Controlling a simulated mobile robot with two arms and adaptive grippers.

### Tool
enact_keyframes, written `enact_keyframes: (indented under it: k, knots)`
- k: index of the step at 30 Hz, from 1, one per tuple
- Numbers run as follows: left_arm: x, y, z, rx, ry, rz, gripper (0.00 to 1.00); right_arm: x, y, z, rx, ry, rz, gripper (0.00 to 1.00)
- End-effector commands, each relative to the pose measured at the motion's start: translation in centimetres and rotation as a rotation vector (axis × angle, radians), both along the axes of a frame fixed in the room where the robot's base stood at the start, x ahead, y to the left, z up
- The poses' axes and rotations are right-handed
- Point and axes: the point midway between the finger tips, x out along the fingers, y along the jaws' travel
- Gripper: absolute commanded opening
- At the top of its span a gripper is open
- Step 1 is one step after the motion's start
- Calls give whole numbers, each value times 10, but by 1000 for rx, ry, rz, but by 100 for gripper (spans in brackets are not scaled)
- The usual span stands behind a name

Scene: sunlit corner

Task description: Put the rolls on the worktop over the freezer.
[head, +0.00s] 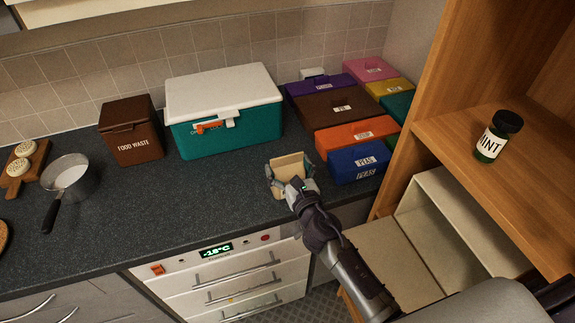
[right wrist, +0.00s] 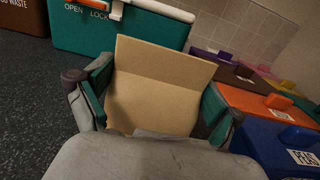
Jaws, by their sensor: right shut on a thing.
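My right gripper (head: 291,177) is shut on a beige, box-like thing (right wrist: 160,88) with a flat upright back panel. It is over the worktop (head: 205,205), near the freezer's right end; I cannot tell whether it touches the surface. In the right wrist view, the fingers flank it on both sides and the palm hides its lower part. The freezer (head: 240,280) is the white drawer unit below, with a green -18°C display. Round, pale, speckled pieces that look like rolls (head: 25,149) lie on a wooden board (head: 38,165) at far left. My left gripper is out of view.
A teal cool box (head: 225,137) with a white lid and a brown food waste bin (head: 131,137) stand behind. Several coloured boxes, including a blue PEAS box (head: 358,163), stand right. A saucepan (head: 69,178) stands left. A mint jar (head: 497,137) sits on a wooden shelf. The middle worktop is clear.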

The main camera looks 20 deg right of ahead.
Motion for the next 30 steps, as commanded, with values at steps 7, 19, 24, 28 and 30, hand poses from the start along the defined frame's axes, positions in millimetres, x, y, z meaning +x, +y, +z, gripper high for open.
enact_keyframes:
  k: [7,19,24,28,30]
  knots:
    - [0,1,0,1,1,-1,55,0,0,0,-1,0,0,100]
    - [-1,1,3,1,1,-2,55,-21,-1,3,-3,2,2,100]
    - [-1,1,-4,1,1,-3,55,-60,-4,2,-2,2,2,100]
    - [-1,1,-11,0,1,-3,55,-87,-5,2,-1,2,1,100]
    - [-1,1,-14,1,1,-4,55,-99,-6,2,-1,2,1,100]
